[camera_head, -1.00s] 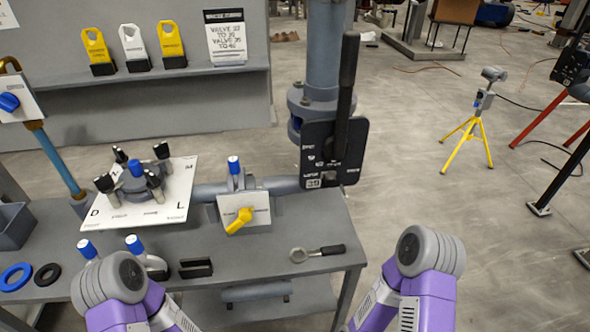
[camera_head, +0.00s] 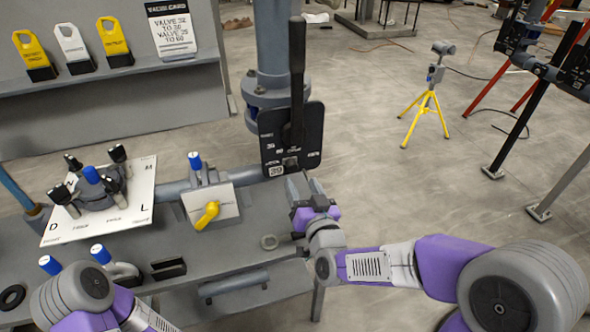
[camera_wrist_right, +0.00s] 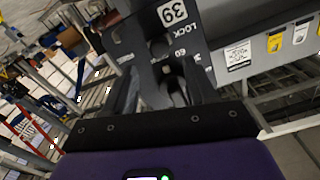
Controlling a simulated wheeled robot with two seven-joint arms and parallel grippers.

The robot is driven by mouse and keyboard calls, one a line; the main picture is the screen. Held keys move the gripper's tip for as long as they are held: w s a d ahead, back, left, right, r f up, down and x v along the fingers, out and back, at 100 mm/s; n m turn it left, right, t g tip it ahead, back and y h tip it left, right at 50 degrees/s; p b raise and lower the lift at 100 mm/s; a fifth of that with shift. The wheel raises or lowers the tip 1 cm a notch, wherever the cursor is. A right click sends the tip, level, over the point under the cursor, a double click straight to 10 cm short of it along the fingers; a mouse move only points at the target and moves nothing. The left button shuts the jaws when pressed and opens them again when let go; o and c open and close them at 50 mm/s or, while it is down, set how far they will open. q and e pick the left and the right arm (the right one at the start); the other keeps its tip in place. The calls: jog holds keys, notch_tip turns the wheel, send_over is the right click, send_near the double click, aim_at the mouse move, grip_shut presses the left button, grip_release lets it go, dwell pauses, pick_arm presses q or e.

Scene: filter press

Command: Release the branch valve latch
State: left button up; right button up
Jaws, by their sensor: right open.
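The branch valve's black plate (camera_head: 270,150) stands at the table's back right edge, with a tall black lever (camera_head: 297,80) upright in front of it and a "39" label. My right gripper (camera_head: 305,190) is just below and right of the plate, open and pointing up at it. In the right wrist view the plate (camera_wrist_right: 130,42) shows "39", "60" and "LOCK". A dark latch-like part (camera_wrist_right: 175,85) shows between the open fingers, with a gap around it; I cannot tell whether they touch it. My left gripper is out of view.
A panel with a yellow handle (camera_head: 207,214) and a white dial plate (camera_head: 140,205) are left of the plate. A yellow tripod (camera_head: 425,110) stands right.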

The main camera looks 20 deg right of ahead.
aim_at(294, 168)
jog(key=shift+w+a, duration=0.1)
jog(key=shift+w, duration=3.1)
grip_shut()
